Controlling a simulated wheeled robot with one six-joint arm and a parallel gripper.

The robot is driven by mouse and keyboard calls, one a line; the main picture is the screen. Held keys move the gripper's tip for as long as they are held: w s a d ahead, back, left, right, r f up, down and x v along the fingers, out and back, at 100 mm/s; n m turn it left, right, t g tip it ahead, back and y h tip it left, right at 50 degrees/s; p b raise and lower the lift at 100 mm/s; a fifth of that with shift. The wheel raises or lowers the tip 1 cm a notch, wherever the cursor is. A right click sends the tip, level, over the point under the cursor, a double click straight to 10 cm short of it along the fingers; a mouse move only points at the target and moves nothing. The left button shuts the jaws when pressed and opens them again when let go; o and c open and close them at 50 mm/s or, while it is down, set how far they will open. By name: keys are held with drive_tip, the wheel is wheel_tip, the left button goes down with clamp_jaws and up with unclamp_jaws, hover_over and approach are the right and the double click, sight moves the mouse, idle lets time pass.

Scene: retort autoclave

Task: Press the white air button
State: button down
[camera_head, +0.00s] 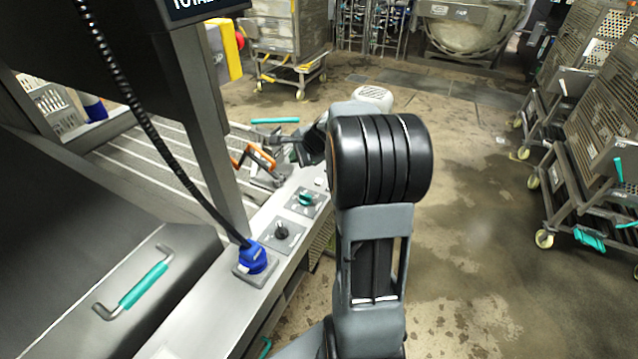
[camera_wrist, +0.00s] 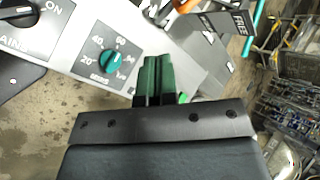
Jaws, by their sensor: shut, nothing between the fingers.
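My gripper (camera_wrist: 156,62) is shut and empty in the wrist view, its fingers together over the pale control rail. In the head view my gripper (camera_head: 296,152) hangs over the far end of the rail, left of my forearm. A small whitish patch (camera_head: 321,182) shows on the rail beside my arm; I cannot tell whether it is the white air button. No white button can be made out in the wrist view, where the fingers and palm hide part of the rail. I cannot see any contact between fingertips and panel.
A teal timer dial (camera_wrist: 110,61) and a black ON switch (camera_wrist: 17,13) sit on the rail. A blue plug (camera_head: 254,257) with a coiled cable stands nearer. An orange-handled tool (camera_head: 262,158) lies near my gripper. Wheeled racks (camera_head: 590,150) stand right; the floor between is open.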

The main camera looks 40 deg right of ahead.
sight(318, 182)
drive_tip(key=w+d+f+m+t+h, duration=0.1)
drive_tip(key=d+f+m, duration=0.3)
drive_tip(key=d, duration=0.5)
drive_tip(key=shift+w+d+m, duration=0.2)
drive_tip(key=shift+w+m, duration=0.6)
drive_tip(key=shift+w, duration=0.05)
wheel_tip(318, 182, down, 9)
drive_tip(key=b, duration=0.7)
drive_tip(key=shift+r+b, duration=0.15)
drive_tip(key=shift+b, duration=0.25)
idle(0.7)
drive_tip(key=shift+f+b, duration=0.45)
drive_tip(key=shift+f+b, duration=0.5)
drive_tip(key=shift+f, duration=0.05)
idle(0.6)
drive_tip(key=shift+r, duration=0.2)
drive_tip(key=shift+r+p, duration=0.8)
drive_tip(key=shift+p, duration=0.05)
